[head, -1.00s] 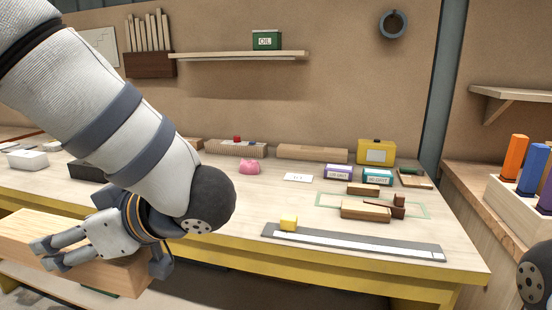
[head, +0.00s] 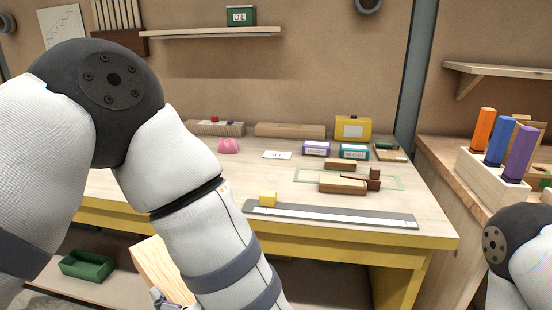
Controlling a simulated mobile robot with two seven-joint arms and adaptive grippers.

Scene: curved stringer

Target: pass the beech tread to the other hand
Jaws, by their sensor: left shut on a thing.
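The beech tread (head: 158,265) is a thick light-wood board at the bottom left of the head view, in front of the yellow bench edge. Only part of it shows; my left forearm covers its right side and the frame cuts off its lower end. My left gripper (head: 160,298) is mostly hidden behind the forearm, with a bit of its grey fingers showing against the tread. It is shut on the tread. My right gripper is out of view; only part of my right arm shows at the lower right edge.
A green tray (head: 86,266) lies low at left. Coloured pegs (head: 497,142) stand at right.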

